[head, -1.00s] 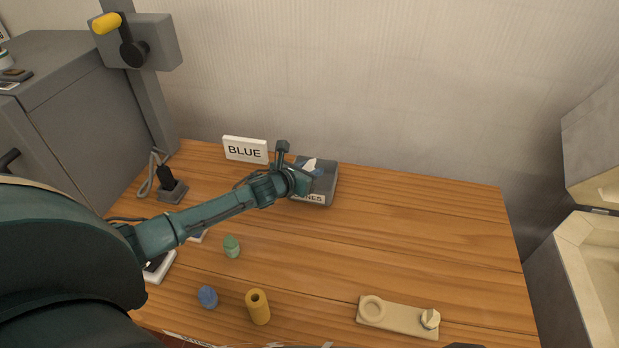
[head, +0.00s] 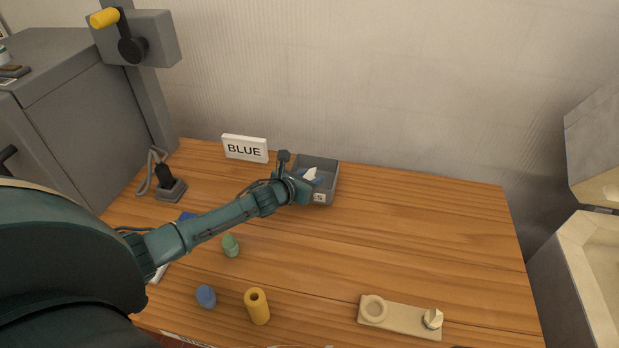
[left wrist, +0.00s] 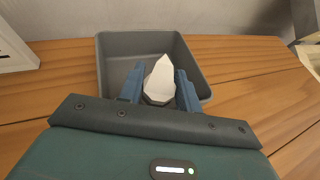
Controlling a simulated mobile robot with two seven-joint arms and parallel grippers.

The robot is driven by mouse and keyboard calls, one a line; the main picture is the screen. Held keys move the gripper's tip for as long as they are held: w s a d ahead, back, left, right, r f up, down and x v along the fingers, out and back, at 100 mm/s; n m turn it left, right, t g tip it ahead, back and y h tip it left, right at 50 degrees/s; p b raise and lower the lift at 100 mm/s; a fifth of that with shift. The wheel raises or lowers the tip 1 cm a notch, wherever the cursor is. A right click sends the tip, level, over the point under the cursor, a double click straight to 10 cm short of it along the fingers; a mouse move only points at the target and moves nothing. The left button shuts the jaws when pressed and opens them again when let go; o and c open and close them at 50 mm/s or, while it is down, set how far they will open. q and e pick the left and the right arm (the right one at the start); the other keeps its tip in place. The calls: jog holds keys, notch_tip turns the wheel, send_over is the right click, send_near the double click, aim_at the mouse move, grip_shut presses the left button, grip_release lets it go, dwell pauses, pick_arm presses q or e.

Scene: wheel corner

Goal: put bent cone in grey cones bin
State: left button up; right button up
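The bent cone (left wrist: 160,78) is white with a darker base and a tip that leans to one side. It also shows in the head view (head: 309,174). My left gripper (left wrist: 159,88) has blue fingers on both sides of the cone and looks shut on it. The gripper shows in the head view (head: 312,180) at the grey cones bin (head: 331,179). In the left wrist view the bin (left wrist: 112,42) is an open box, and the cone and fingertips are over or inside it. Whether the cone touches the floor is hidden. My right gripper is not in view.
A BLUE sign (head: 245,149) stands left of the bin. A green piece (head: 231,245), a blue piece (head: 206,296), a yellow cylinder (head: 257,306) and a beige fixture (head: 400,316) are nearer the front. The table's right part is clear.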

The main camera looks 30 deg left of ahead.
pick_arm(q)
jog(key=o, duration=0.4)
jog(key=shift+d, duration=0.1)
jog(key=shift+s+r+p, duration=0.2)
jog(key=shift+r+p, duration=0.5)
jog(key=shift+p, duration=0.05)
jog(key=v, duration=1.1)
jog(key=shift+s+r, duration=0.1)
jog(key=shift+s, duration=0.15)
